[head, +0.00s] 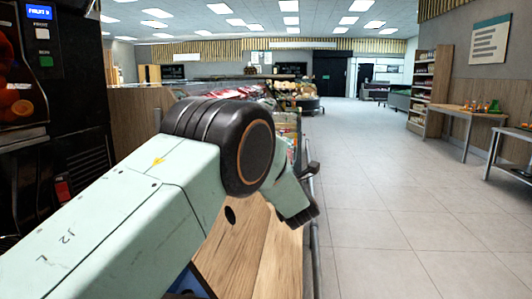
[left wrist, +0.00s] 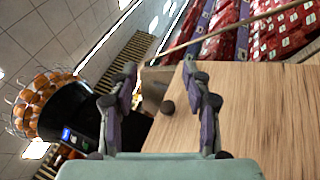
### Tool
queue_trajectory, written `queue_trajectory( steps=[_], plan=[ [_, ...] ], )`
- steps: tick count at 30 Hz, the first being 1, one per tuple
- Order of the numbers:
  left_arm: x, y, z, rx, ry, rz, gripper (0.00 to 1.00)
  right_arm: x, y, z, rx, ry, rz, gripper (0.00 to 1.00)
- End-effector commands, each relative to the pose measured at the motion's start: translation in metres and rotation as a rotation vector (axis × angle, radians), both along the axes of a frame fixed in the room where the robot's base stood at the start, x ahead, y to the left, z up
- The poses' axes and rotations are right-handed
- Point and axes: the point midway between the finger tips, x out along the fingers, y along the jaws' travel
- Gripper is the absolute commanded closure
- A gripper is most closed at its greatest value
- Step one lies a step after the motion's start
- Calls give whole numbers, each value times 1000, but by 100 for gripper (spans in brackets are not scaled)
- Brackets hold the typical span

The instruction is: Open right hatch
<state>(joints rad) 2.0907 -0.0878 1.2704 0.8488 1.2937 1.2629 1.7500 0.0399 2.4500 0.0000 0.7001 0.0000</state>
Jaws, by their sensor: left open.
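The juicer (head: 75,110) is a dark machine at the left edge of the head view, with a lit blue screen, buttons and oranges behind a front window. I cannot make out the right hatch as a separate part. The juicer also shows tilted in the left wrist view (left wrist: 75,112), with a wire basket of oranges (left wrist: 40,95) on top. My left arm crosses the head view, and my left gripper is at its far end, pointing away from the juicer. In the left wrist view my left gripper (left wrist: 160,78) is open, with nothing between its fingers. My right gripper is not in view.
A wooden panel (head: 262,245) lies below my left arm, and a wooden surface (left wrist: 265,110) fills the right of the wrist view. Red packages (left wrist: 225,42) sit beyond it. The tiled floor (head: 375,215) on the right is clear, with tables (head: 465,115) along the wall.

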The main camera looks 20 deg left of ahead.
Motion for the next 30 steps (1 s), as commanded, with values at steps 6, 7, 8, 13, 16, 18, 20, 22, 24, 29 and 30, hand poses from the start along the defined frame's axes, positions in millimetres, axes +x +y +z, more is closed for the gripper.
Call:
queue_trajectory(
  steps=[6, 7, 8, 13, 16, 18, 20, 22, 24, 29, 30],
  plan=[
    [-1, -1, -1, 0, 1, 0, 51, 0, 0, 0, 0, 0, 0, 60],
    [-2, -2, -2, 0, 3, 0, 51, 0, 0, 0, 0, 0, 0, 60],
    [-4, -4, -3, 1, 3, -1, 51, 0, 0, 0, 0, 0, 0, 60],
    [-21, -22, -9, 4, 3, -3, 51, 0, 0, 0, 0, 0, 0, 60],
    [-35, -36, -16, 4, 4, -4, 51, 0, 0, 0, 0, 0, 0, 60],
    [-46, -46, -21, 4, 3, -4, 51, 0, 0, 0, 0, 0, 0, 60],
    [-54, -54, -25, 4, 4, -4, 51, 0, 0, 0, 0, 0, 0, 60],
    [-63, -61, -28, 4, 3, -3, 51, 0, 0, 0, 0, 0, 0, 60],
    [-69, -68, -31, 2, 1, -2, 51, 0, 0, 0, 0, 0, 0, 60],
    [-80, -77, -36, 0, 1, -1, 51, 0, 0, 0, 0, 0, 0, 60],
    [-81, -78, -37, 0, 1, -1, 51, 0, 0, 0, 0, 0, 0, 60]
  ],
)
